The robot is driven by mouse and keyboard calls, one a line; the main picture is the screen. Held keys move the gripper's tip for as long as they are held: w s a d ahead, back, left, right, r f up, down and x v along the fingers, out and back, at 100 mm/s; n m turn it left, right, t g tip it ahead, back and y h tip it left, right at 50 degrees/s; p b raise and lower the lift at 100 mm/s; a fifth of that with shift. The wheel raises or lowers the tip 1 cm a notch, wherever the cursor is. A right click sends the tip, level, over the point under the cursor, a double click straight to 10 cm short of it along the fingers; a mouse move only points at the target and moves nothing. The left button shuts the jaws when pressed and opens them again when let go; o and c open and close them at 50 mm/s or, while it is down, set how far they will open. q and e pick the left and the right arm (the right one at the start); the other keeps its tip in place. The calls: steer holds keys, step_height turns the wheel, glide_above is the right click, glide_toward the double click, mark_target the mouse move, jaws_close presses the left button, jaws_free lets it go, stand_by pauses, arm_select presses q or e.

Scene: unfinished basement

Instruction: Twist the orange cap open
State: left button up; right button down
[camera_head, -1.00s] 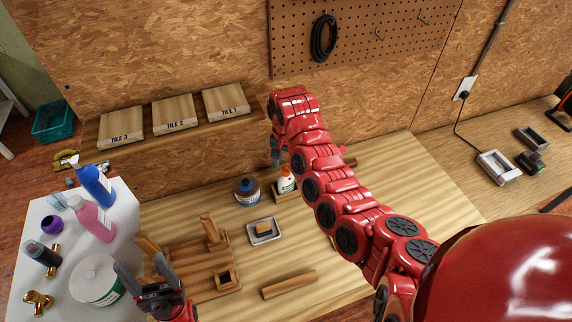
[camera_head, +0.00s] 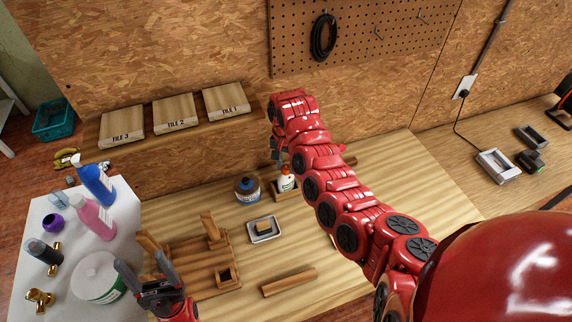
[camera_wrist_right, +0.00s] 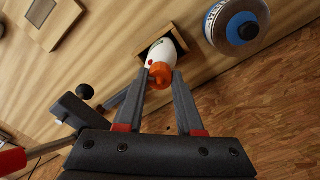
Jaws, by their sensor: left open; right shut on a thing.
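A white bottle (camera_head: 286,183) with an orange cap (camera_wrist_right: 161,74) stands in a small wooden holder (camera_wrist_right: 180,43) on the workbench; the head view shows the cap small, beside my right gripper. My right gripper (camera_wrist_right: 161,76) reaches down to the bottle top and is shut on the orange cap, one finger on each side. It shows small and partly hidden by its own arm in the head view (camera_head: 281,163). My left gripper (camera_head: 141,260) is open and empty at the lower left, by a wooden rack.
A round bottle with blue (camera_head: 247,189) stands just left of the white bottle. A tray with a small block (camera_head: 264,238), a wooden rack (camera_head: 190,256) and a wooden bar (camera_head: 289,282) lie nearer. A white table (camera_head: 40,218) with bottles is at left.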

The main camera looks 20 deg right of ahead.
steer(key=shift+f+n+b, duration=0.2)
steer(key=shift+n+b, duration=0.7)
steer(key=shift+b, duration=0.05)
steer(key=n+b, duration=0.1)
steer(key=n, duration=0.1)
steer(key=shift+r+n, duration=0.1)
steer(key=shift+n, duration=0.2)
steer(key=n, duration=0.5)
steer(key=shift+b, duration=0.4)
steer(key=n, duration=0.5)
steer(key=shift+r+n+b, duration=0.1)
steer(key=shift+n+b, duration=0.2)
steer(key=shift+b, duration=0.05)
steer(key=c, duration=0.5)
jaws_free()
